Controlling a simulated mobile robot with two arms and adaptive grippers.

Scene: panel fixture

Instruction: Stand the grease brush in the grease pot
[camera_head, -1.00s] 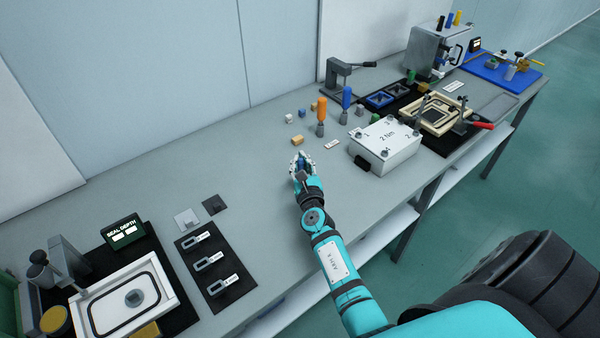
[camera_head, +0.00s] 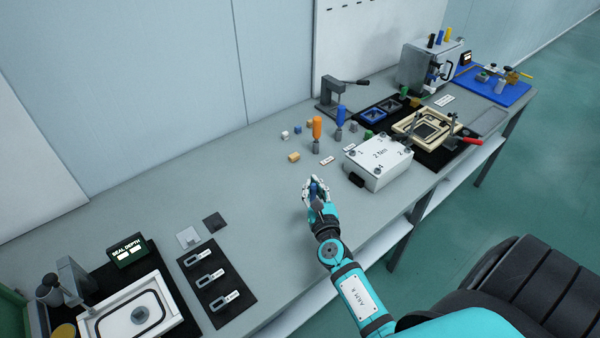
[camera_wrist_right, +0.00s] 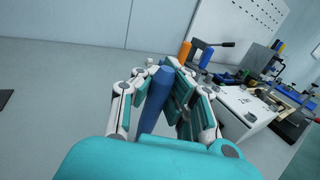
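My right gripper (camera_head: 317,188) is above the grey bench, near its middle. In the wrist view its fingers (camera_wrist_right: 160,92) are closed around a blue rod-like handle (camera_wrist_right: 154,105), which looks like the grease brush. The handle's top sticks up a little past the fingertips; its lower end is hidden by my gripper. A round container with a yellow top (camera_head: 64,330), possibly the grease pot, is cut off at the bottom left of the head view. It is far from my right gripper. My left gripper is not in view.
A white box (camera_head: 378,165) stands right of my gripper. Orange (camera_head: 317,127) and blue (camera_head: 340,116) handled tools stand behind it. A black mat with labelled pieces (camera_head: 215,283) and a framed seal plate (camera_head: 140,313) lie left. The bench between is clear.

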